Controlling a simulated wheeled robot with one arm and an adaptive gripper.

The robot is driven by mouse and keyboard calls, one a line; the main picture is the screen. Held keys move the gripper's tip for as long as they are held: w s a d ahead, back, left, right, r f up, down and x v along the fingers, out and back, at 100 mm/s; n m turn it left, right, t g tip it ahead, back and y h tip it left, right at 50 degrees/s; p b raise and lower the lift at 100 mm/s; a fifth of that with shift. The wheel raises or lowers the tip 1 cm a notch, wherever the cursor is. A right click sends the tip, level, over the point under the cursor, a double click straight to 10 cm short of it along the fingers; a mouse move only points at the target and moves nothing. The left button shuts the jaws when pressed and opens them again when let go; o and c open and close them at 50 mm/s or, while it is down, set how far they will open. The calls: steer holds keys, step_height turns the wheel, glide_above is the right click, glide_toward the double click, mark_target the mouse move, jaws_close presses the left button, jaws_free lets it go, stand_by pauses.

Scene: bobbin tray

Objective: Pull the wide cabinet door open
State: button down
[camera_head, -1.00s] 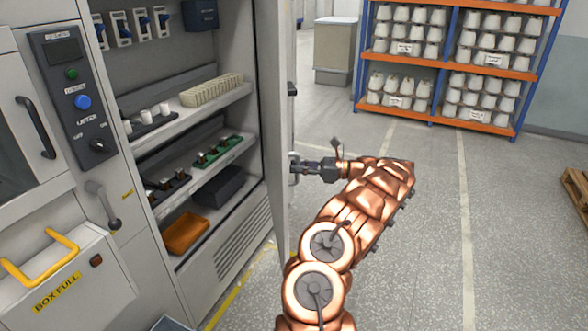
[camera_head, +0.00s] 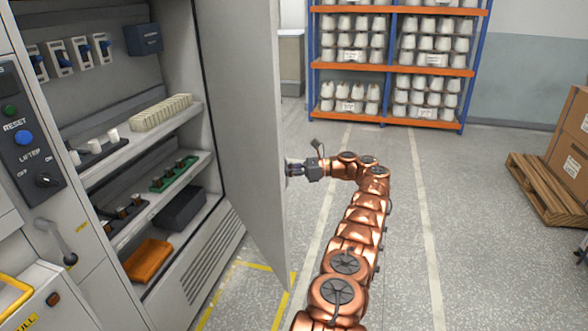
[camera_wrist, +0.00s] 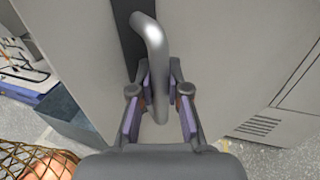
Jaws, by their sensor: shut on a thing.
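The wide cabinet door (camera_head: 243,110) is a tall grey panel standing open, swung out from the cabinet (camera_head: 190,254) toward the right. The shelves inside the cabinet are exposed. The door's silver bar handle (camera_wrist: 153,45) shows in the wrist view, bent at its top and running down between my fingers. My gripper (camera_head: 296,168) is shut on the handle on the door's outer side. In the wrist view my gripper (camera_wrist: 160,98) has one purple-lined finger on each side of the handle. The head view mostly hides the handle behind the gripper.
Inside the cabinet are an orange bin (camera_head: 147,260), a dark box (camera_head: 181,207) and a green board (camera_head: 173,174). An orange-and-blue rack (camera_head: 388,66) of spools stands at the back. A pallet (camera_head: 545,190) with boxes is at right. The floor between is clear.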

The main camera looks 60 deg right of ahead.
steer(key=shift+w+a+f, duration=0.15)
steer(key=shift+w+f, duration=0.15)
steer(key=shift+f, duration=0.25)
steer(key=shift+r+y, duration=0.2)
steer(key=shift+y, duration=0.1)
steer(key=shift+s+d+r, duration=0.1)
steer(key=shift+s+d, duration=0.15)
steer(key=shift+d, duration=0.2)
steer(key=shift+a+r, duration=0.1)
steer(key=shift+a, duration=0.1)
steer(key=shift+s+d, duration=0.15)
steer(key=shift+d, duration=0.05)
steer(key=c, duration=1.3)
jaws_free()
steer(key=shift+s+r, duration=0.15)
steer(key=shift+s, duration=0.05)
steer(key=shift+o, duration=0.8)
steer(key=shift+c, duration=0.3)
